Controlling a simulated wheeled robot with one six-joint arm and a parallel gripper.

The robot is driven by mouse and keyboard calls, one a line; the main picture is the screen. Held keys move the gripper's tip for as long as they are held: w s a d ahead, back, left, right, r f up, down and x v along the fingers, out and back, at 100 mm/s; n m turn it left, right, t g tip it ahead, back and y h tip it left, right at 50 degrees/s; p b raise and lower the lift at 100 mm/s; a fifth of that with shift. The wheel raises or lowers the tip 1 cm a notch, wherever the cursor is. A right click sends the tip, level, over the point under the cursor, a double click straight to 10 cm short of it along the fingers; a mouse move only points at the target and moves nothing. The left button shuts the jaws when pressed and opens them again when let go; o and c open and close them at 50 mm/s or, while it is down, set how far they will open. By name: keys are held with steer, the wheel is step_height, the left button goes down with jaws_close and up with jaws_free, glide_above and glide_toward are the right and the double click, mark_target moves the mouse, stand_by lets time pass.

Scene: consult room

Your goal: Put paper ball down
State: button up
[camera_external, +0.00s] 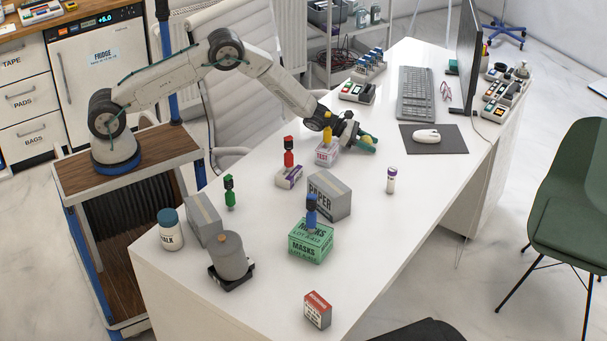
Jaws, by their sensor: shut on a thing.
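My gripper (362,139) is at the end of the arm, which reaches from the left across the white desk (262,190). It is above the desk, just right of the pink-and-white TEST box. The gripper is shut on a small greenish thing, taken to be the paper ball (368,141). The fingers partly hide it, and its shape is too small to make out. I cannot tell how high it is above the desk top.
The mouse (427,135) on its dark pad and the keyboard (415,93) lie to the right. A PAPER box (328,196), a green MASKS box (311,243) and several coloured bottle-like things stand nearer the front. Bare desk lies around the white purple-banded vial (391,180).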

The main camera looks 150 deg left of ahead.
steer(key=shift+f, duration=0.15)
steer(key=o, duration=1)
steer(key=shift+s+d+r, duration=0.1)
steer(key=shift+s+r, duration=0.1)
steer(key=shift+r, duration=0.05)
steer(key=v, duration=1)
steer(key=shift+s+d, duration=0.15)
steer(key=shift+d, duration=0.05)
steer(key=shift+o, duration=0.6)
steer(key=shift+s+d+r, duration=0.2)
steer(key=shift+s+d, duration=0.1)
steer(key=shift+d, duration=0.05)
